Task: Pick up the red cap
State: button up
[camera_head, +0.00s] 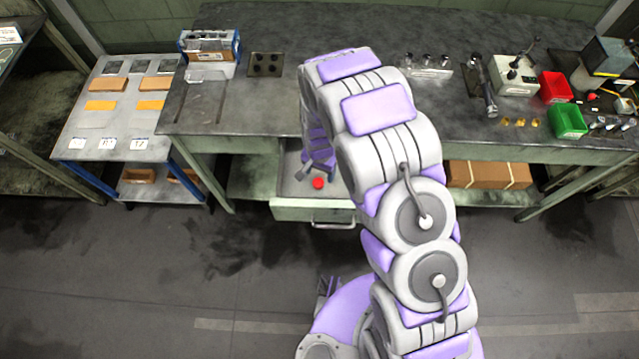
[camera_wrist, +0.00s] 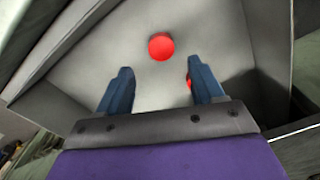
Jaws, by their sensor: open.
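The red cap (camera_head: 318,183) lies on the pale floor of an open drawer (camera_head: 333,213) under the workbench. In the wrist view the round red cap (camera_wrist: 161,46) lies beyond the fingertips, near the middle between them, and is not touched. My gripper (camera_wrist: 159,72) is open and empty, pointing down into the drawer. A second red patch (camera_wrist: 189,83) shows beside the right finger, which mostly hides it; I cannot tell what it is. In the head view my gripper (camera_head: 309,170) is just left of and above the cap, partly hidden by my arm.
Drawer walls (camera_wrist: 60,47) stand close on both sides of my gripper. The workbench top (camera_head: 270,115) overhangs the drawer. A red bin (camera_head: 555,87) and a green bin (camera_head: 568,120) stand on the bench at right. A blue-framed cart (camera_head: 118,120) stands at left. The floor in front is clear.

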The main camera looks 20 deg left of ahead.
aim_at(318, 182)
jog(key=shift+a+f, duration=0.3)
jog(key=shift+f, duration=0.35)
notch_tip(318, 182, down, 4)
jog(key=shift+s+f+b, duration=0.1)
jog(key=shift+f+b, duration=0.1)
jog(key=shift+b, duration=0.45)
jog(key=shift+d+f, duration=0.1)
jog(key=shift+f, duration=0.1)
jog(key=shift+d, duration=0.1)
jog(key=shift+c, duration=0.5)
jog(key=shift+a, duration=0.2)
jog(key=c, duration=0.4)
jog(key=shift+d, duration=0.1)
jog(key=c, duration=0.6)
jog(key=shift+r, duration=0.1)
